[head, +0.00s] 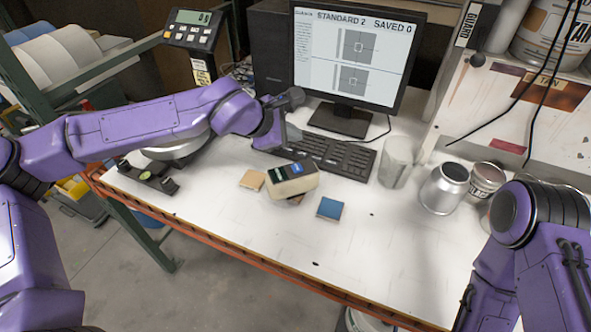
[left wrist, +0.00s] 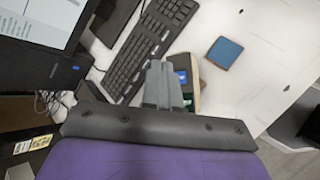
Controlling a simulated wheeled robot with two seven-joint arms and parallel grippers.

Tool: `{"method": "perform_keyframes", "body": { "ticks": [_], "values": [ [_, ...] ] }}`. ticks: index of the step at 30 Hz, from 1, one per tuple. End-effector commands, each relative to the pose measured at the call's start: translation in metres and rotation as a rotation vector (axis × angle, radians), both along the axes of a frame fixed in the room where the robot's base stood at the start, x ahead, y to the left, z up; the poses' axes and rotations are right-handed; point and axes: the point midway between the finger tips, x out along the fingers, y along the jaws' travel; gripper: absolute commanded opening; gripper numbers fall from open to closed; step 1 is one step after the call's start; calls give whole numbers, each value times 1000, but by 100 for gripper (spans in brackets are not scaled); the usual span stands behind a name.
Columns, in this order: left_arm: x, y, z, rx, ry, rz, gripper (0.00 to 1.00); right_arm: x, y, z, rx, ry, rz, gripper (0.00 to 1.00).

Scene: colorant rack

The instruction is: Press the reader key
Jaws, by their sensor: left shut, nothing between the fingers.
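The reader (head: 291,187) is a beige block with a dark screen and a blue key (head: 297,168) on top. It sits on the white bench, partly over a brownish tile. My left gripper (head: 293,137) is shut and empty, above the bench behind the reader and near the keyboard. In the left wrist view the shut grey fingers (left wrist: 163,85) cover part of the reader (left wrist: 195,85). The blue key (left wrist: 181,76) shows just right of the fingers; I cannot tell the gap in height. My right arm shows at the right, but its gripper is out of view.
A tan tile (head: 252,180) and a blue tile (head: 330,208) lie beside the reader. The keyboard (head: 333,156) and monitor (head: 349,58) stand behind. A translucent cup (head: 396,163) and metal cans (head: 445,188) stand to the right. The bench front is mostly clear.

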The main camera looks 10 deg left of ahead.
Motion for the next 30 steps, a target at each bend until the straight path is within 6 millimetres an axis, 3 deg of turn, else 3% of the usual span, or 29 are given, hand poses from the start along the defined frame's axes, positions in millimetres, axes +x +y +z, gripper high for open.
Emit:
{"method": "perform_keyframes", "body": {
  "ticks": [1,12,18,30],
  "values": [
    [2,-1,-13,0,3,0,0,1,0,-11,0,-2,0,43],
    [5,-1,-66,0,7,-2,0,2,0,-64,0,-2,0,43],
    [5,-2,-82,1,4,-3,0,2,0,-71,0,-2,0,43],
    [5,-2,-82,1,4,-3,0,2,0,-70,0,-2,0,43]
  ]
}}
